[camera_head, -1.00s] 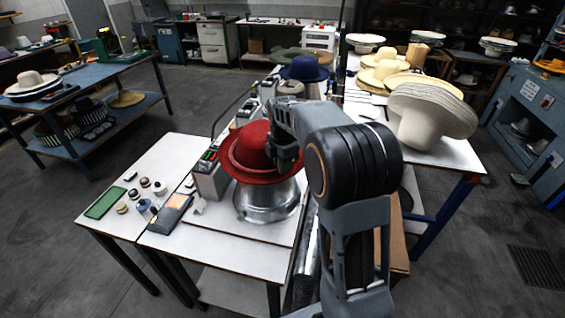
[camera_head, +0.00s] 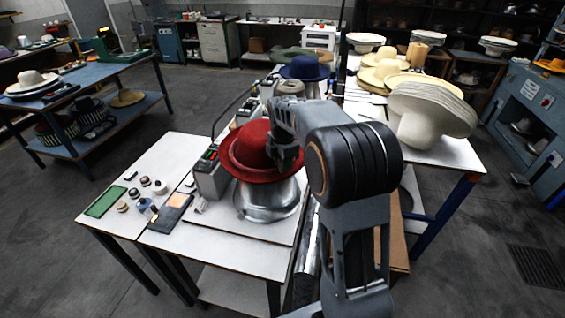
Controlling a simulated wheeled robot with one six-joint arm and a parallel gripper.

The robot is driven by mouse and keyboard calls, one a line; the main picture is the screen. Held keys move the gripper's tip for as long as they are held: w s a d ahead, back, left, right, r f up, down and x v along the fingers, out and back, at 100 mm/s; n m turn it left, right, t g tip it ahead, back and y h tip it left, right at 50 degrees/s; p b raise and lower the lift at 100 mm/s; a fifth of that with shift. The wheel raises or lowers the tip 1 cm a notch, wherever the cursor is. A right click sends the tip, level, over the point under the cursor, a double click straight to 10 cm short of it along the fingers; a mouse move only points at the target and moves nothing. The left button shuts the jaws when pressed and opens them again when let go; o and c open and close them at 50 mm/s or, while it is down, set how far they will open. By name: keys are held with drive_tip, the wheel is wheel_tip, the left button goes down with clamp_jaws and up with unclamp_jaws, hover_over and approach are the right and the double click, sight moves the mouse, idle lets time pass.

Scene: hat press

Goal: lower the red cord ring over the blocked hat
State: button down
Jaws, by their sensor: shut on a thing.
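The red blocked hat (camera_head: 250,145) sits on a shiny metal block (camera_head: 268,202) at the press on the front table. Its brim looks slightly tilted, and the right side of its crown is partly hidden by my arm. My gripper (camera_head: 286,163) is at the right side of the crown, just above the brim, with its jaws shut. The red cord ring cannot be told apart from the red hat here. The held part is hidden behind the jaws, and I cannot tell how level the ring is.
A grey control box (camera_head: 210,178) stands close left of the hat. A dark tablet (camera_head: 170,213), a green tray (camera_head: 105,201) and small jars lie on the table's left. A blue hat (camera_head: 304,68) is behind, and stacked pale hats (camera_head: 425,115) stand on the right table.

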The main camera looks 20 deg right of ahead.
drive_tip(key=shift+s+d+f+b, duration=0.1)
drive_tip(key=shift+s+f+b, duration=0.1)
drive_tip(key=shift+f, duration=0.3)
drive_tip(key=shift+s+d+f+b, duration=0.1)
drive_tip(key=shift+s+f, duration=0.05)
drive_tip(key=shift+f, duration=0.3)
idle(0.4)
drive_tip(key=c, duration=0.9)
unclamp_jaws()
drive_tip(key=shift+r, duration=0.15)
drive_tip(key=shift+w+r+p, duration=0.2)
drive_tip(key=shift+r+p, duration=0.45)
drive_tip(key=shift+w+r+p, duration=0.15)
drive_tip(key=shift+r+p, duration=0.45)
drive_tip(key=shift+r, duration=0.05)
drive_tip(key=shift+r+p, duration=1.85)
drive_tip(key=shift+r, duration=0.7)
drive_tip(key=shift+a, duration=0.1)
